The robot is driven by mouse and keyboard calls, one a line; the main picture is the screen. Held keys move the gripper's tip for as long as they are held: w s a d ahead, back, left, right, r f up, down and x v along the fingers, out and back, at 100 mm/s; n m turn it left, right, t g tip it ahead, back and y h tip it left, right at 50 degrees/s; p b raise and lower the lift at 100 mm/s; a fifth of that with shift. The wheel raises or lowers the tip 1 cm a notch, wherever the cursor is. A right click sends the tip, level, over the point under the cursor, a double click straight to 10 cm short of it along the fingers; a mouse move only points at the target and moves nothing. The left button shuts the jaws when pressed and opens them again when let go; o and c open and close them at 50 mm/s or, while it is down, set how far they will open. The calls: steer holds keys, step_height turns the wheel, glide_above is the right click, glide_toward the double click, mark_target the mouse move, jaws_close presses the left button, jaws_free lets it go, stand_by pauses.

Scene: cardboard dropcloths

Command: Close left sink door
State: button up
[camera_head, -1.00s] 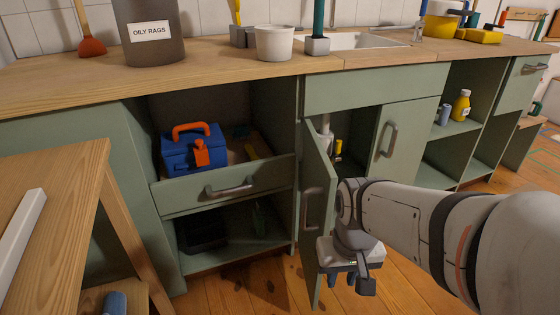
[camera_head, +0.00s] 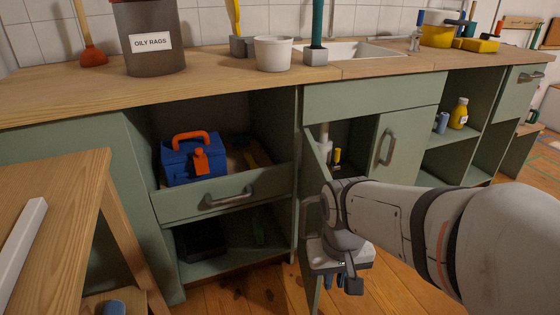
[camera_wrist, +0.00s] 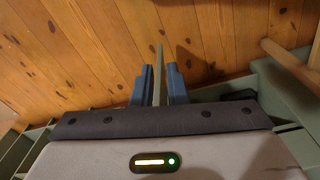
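The left sink door (camera_head: 309,262) stands swung out from the sink cabinet, seen nearly edge-on. Its bar handle is on the side facing left and is partly covered by my arm. My gripper (camera_head: 335,281) points down beside the door's free edge, low in front of the cabinet. In the wrist view, my two blue fingers (camera_wrist: 160,86) stand slightly apart with a thin panel edge (camera_wrist: 158,72) between them, seemingly the door. I cannot tell whether they press on it.
The right sink door (camera_head: 403,138) is shut. Left of the sink, a drawer (camera_head: 190,208) holding a blue toolbox (camera_head: 192,160) is pulled out. A wooden table (camera_head: 60,195) stands at the left front. Open shelves with a yellow bottle (camera_head: 458,114) are at right.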

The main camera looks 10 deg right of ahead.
steer(key=w+a+r+h+p, duration=0.1)
steer(key=w+r+p, duration=0.1)
steer(key=w+r, duration=0.1)
steer(key=w+a+r+t+h+p, duration=0.1)
steer(key=w+r+p, duration=0.1)
steer(key=w+r, duration=0.1)
steer(key=w+a+r+h+p, duration=0.1)
steer(key=w+r+p, duration=0.1)
steer(key=r, duration=0.3)
steer(key=shift+w+a, duration=0.15)
steer(key=shift+w, duration=0.75)
jaws_close()
steer(key=w+a+r+m+t+h+p, duration=0.1)
steer(key=w+a+r+t+h+p, duration=0.2)
steer(key=w+a+r, duration=0.4)
steer(key=b, duration=0.4)
glide_toward(319, 180)
steer(key=shift+y, duration=0.3)
steer(key=shift+d+x, duration=0.25)
steer(key=shift+x, duration=2.05)
steer(key=shift+d, duration=0.1)
